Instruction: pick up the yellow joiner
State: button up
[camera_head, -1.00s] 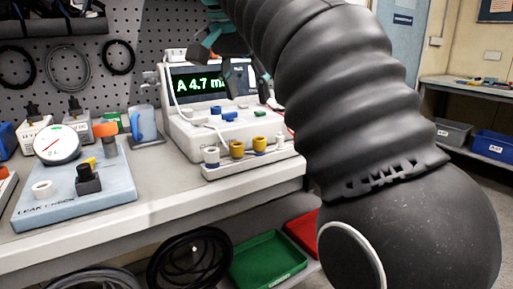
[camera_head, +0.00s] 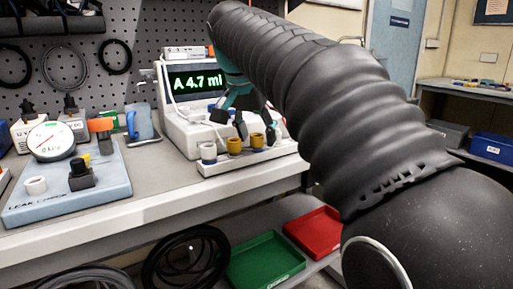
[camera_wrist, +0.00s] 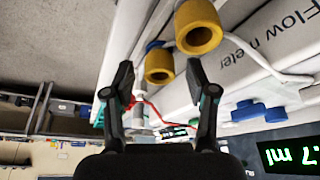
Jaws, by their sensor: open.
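Two yellow joiners stand on the white strip in front of the flow meter, one nearer the middle (camera_head: 234,146) and one to its right (camera_head: 257,142). In the wrist view, one yellow joiner (camera_wrist: 159,66) appears between my fingertips, and the other, larger in view (camera_wrist: 198,27), lies above and to its right. My gripper (camera_head: 242,124) is open and empty, just above the joiners in the head view. In the wrist view its two dark fingers (camera_wrist: 159,78) are spread wide. I cannot tell the exact gap between fingers and joiner.
A white joiner (camera_head: 208,152) stands left of the yellow ones. The flow meter (camera_head: 180,135) with a green display is close behind my gripper.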

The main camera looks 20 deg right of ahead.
jog(key=shift+w+d+f, duration=0.1)
jog(key=shift+w+f, duration=0.05)
jog(key=shift+f, duration=0.3)
jog(key=c, duration=0.9)
jog(key=shift+o, duration=0.2)
jog(key=shift+r, duration=0.1)
